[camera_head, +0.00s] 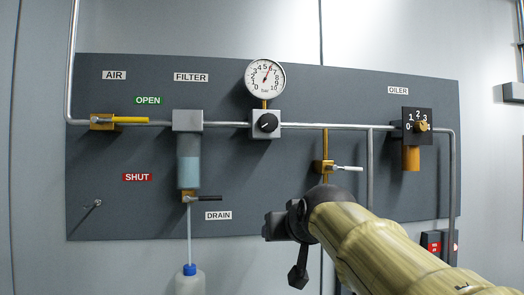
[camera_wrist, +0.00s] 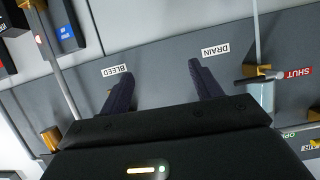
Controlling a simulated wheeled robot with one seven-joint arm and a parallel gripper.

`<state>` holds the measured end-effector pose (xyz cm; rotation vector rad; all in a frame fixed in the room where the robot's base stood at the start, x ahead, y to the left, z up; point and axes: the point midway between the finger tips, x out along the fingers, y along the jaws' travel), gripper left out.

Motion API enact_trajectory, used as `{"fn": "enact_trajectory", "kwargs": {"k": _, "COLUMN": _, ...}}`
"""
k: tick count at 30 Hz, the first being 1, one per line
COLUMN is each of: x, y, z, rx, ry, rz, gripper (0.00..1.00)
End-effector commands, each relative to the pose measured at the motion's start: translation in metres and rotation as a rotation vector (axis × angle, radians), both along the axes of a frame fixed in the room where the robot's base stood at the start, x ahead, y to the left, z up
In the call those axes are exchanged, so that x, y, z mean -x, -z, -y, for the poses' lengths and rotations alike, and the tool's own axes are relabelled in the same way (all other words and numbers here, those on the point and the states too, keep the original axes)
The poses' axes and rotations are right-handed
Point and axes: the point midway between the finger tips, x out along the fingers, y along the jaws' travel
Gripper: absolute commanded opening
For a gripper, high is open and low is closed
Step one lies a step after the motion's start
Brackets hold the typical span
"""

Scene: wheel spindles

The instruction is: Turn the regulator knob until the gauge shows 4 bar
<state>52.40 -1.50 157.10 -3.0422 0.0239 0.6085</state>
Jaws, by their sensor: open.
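The regulator knob (camera_head: 267,123) is a black round knob with a pale pointer mark, on a light square block in the middle of the panel. My gripper (camera_head: 283,240) is below the knob, in front of the panel's lower part, well apart from the knob. In the wrist view my gripper (camera_wrist: 160,77) is open, with two dark fingers apart and nothing between them. The knob and gauge are not visible in the wrist view.
A yellow air valve (camera_head: 118,121), a filter (camera_head: 188,160) with a black drain lever (camera_head: 208,198), a white-handled valve (camera_head: 345,168) and an oiler (camera_head: 411,155) sit around the pipes. A bottle (camera_head: 189,279) stands under the drain. The wrist view shows a BLEED label (camera_wrist: 117,71).

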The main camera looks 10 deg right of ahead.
Motion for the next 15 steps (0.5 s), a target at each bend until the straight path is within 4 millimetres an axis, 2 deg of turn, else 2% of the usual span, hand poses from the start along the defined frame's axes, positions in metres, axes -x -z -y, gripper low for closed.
{"fn": "enact_trajectory", "kwargs": {"k": 1, "x": 0.008, "y": -0.047, "z": 0.0, "rx": 0.004, "ry": 0.0, "rz": 0.069, "gripper": 0.64}}
{"fn": "enact_trajectory", "kwargs": {"k": 3, "x": 0.021, "y": -0.1, "z": -0.002, "rx": 0.011, "ry": -0.002, "rz": 0.156, "gripper": 0.64}}
{"fn": "enact_trajectory", "kwargs": {"k": 6, "x": 0.045, "y": -0.167, "z": -0.006, "rx": 0.023, "ry": -0.006, "rz": 0.27, "gripper": 0.64}}
{"fn": "enact_trajectory", "kwargs": {"k": 7, "x": 0.053, "y": -0.183, "z": -0.008, "rx": 0.026, "ry": -0.008, "rz": 0.299, "gripper": 0.64}}
{"fn": "enact_trajectory", "kwargs": {"k": 9, "x": 0.067, "y": -0.212, "z": -0.011, "rx": 0.033, "ry": -0.012, "rz": 0.351, "gripper": 0.64}}
{"fn": "enact_trajectory", "kwargs": {"k": 10, "x": 0.072, "y": -0.221, "z": -0.012, "rx": 0.036, "ry": -0.013, "rz": 0.367, "gripper": 0.64}}
{"fn": "enact_trajectory", "kwargs": {"k": 12, "x": 0.079, "y": -0.232, "z": -0.013, "rx": 0.038, "ry": -0.015, "rz": 0.39, "gripper": 0.64}}
{"fn": "enact_trajectory", "kwargs": {"k": 15, "x": 0.081, "y": -0.235, "z": -0.014, "rx": 0.04, "ry": -0.015, "rz": 0.397, "gripper": 0.64}}
